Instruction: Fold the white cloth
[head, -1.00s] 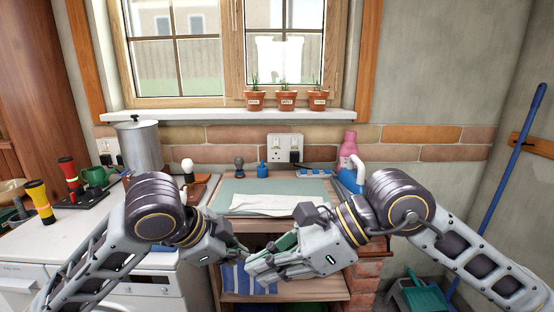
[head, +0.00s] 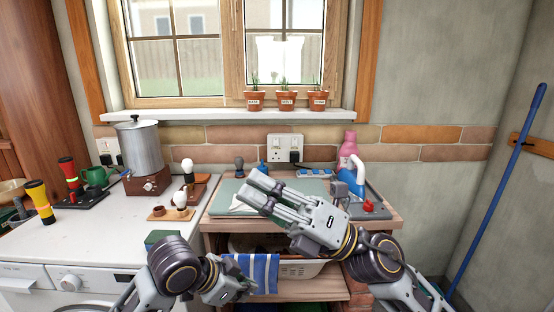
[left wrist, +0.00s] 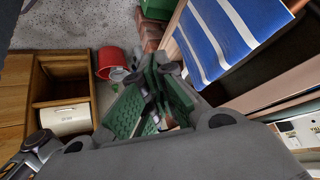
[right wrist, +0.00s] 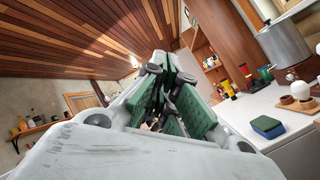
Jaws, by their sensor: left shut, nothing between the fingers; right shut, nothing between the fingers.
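The white cloth (head: 236,208) lies on the grey-green mat (head: 226,188) on top of the plinth. Only its left part shows in the head view; my right gripper and forearm hide the rest. My right gripper (head: 254,187) is shut and empty, in front of the cloth in the picture and pointing up and left. Its green-padded fingers also show in the right wrist view (right wrist: 165,100). My left gripper (head: 246,286) is shut and empty, low in front of the plinth near the striped towel. It also shows in the left wrist view (left wrist: 150,100). Neither wrist view shows the cloth.
A blue-and-white striped towel (head: 262,272) hangs at the shelf below, beside a white basket (head: 300,268). A metal pot (head: 139,148) and wooden pieces with white knobs (head: 180,199) stand on the left counter. A blue-and-white bottle (head: 355,180) stands right of the mat.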

